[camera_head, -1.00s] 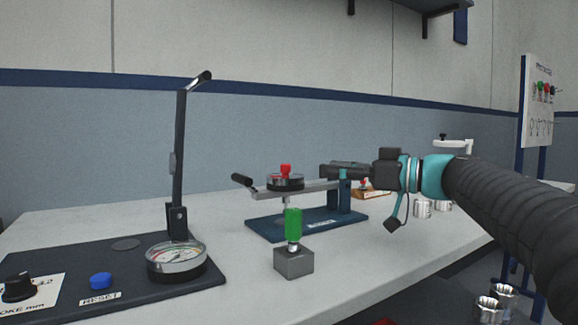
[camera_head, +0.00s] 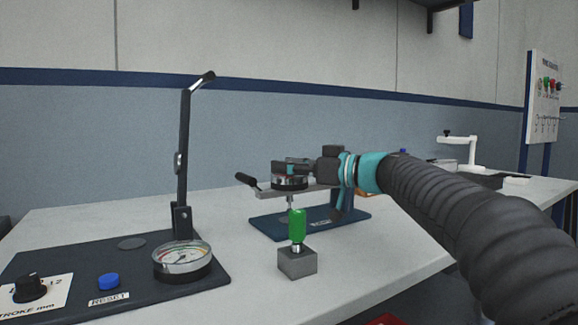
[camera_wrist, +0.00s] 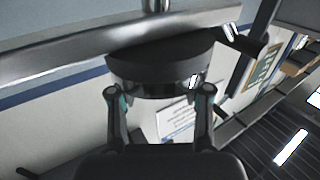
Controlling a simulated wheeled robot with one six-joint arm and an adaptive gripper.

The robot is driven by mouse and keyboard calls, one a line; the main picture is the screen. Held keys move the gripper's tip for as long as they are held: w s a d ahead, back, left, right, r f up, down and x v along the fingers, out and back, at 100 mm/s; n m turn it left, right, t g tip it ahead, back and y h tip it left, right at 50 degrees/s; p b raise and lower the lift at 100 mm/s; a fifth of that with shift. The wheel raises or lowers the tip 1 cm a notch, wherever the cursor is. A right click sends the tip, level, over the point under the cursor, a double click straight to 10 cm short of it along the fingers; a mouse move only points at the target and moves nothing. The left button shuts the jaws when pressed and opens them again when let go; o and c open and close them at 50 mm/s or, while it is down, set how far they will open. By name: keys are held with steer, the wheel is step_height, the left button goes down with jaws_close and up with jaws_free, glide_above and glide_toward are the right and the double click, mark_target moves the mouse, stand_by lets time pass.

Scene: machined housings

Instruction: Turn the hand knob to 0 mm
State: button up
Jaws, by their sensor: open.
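A black knob (camera_head: 30,288) sits on a white plate marked "STROKE mm" at the lower left, on a dark base. A round dial gauge (camera_head: 290,182) with a dark rim is mounted on the lever arm of a small bench press; its red top knob is not visible now. My gripper (camera_head: 292,168) is at the top of this gauge, far from the stroke knob. In the wrist view my gripper (camera_wrist: 158,95) has its two fingers apart, with the dark gauge drum (camera_wrist: 160,65) just beyond the tips. I cannot tell whether they touch it.
A blue reset button (camera_head: 109,281), a pressure dial (camera_head: 182,258) and an upright lever (camera_head: 186,150) stand at the left. A green-handled tool stands in a grey block (camera_head: 297,263) in front of the press base (camera_head: 310,222).

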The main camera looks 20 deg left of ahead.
jaws_close()
steer(key=shift+n+g, duration=0.3)
steer(key=shift+g, duration=0.1)
steer(key=shift+w+n+g, duration=0.1)
steer(key=shift+n+g, duration=0.5)
steer(key=shift+g, duration=0.4)
steer(key=n+g+p, duration=0.2)
steer(key=g, duration=0.1)
steer(key=shift+r+g, duration=0.15)
steer(key=shift+g, duration=0.25)
steer(key=n+g+h+p, duration=0.1)
steer(key=n+g+p, duration=0.2)
steer(key=g+p, duration=0.1)
steer(key=n+g+h+p, duration=0.1)
steer(key=n+g+p, duration=0.1)
steer(key=shift+g+h, duration=0.3)
steer(key=shift+f+g, duration=0.2)
steer(key=shift+g, duration=0.1)
